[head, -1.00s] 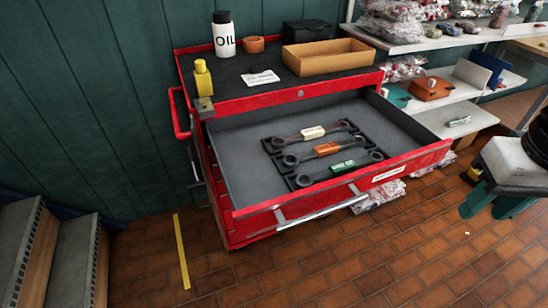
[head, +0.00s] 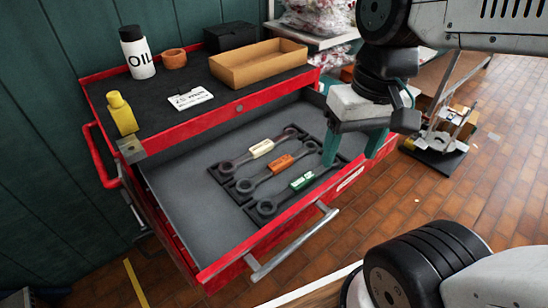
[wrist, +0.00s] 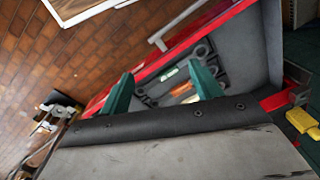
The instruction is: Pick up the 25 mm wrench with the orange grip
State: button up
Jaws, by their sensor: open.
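The wrench with the orange grip (head: 281,163) lies in the middle of three wrenches in a dark holder inside the open red drawer. The wrench with the cream grip (head: 262,148) lies behind it and the wrench with the green grip (head: 301,181) in front. My gripper (head: 353,156) has green fingers, apart and empty, over the right end of the drawer, right of the wrenches. In the wrist view the fingers (wrist: 160,90) are spread, with the orange grip (wrist: 184,90) partly showing between them. Size marks on the wrenches are too small to read.
The drawer (head: 195,225) has a raised red front and a metal handle (head: 295,242). On the cabinet top are an oil bottle (head: 138,52), a yellow bottle (head: 121,113), a card (head: 190,97) and a cardboard tray (head: 258,65). Shelving stands behind at the right.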

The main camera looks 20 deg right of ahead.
jog(key=w+a+f+m+g+y, duration=0.1)
jog(key=w+f+m+g+y, duration=0.1)
jog(key=w+f+m+y, duration=0.3)
jog(key=m+t+y, duration=0.3)
jog(key=m+y, duration=0.5)
jog(key=m, duration=0.5)
send_near(280, 162)
jog(key=shift+w+a, duration=0.25)
jog(key=shift+a, duration=0.2)
jog(key=shift+a+f, duration=0.15)
jog(key=shift+f, duration=0.1)
jog(key=x, duration=0.7)
jog(key=shift+s+a, duration=0.2)
jog(key=shift+c, duration=0.3)
jog(key=c, duration=1.1)
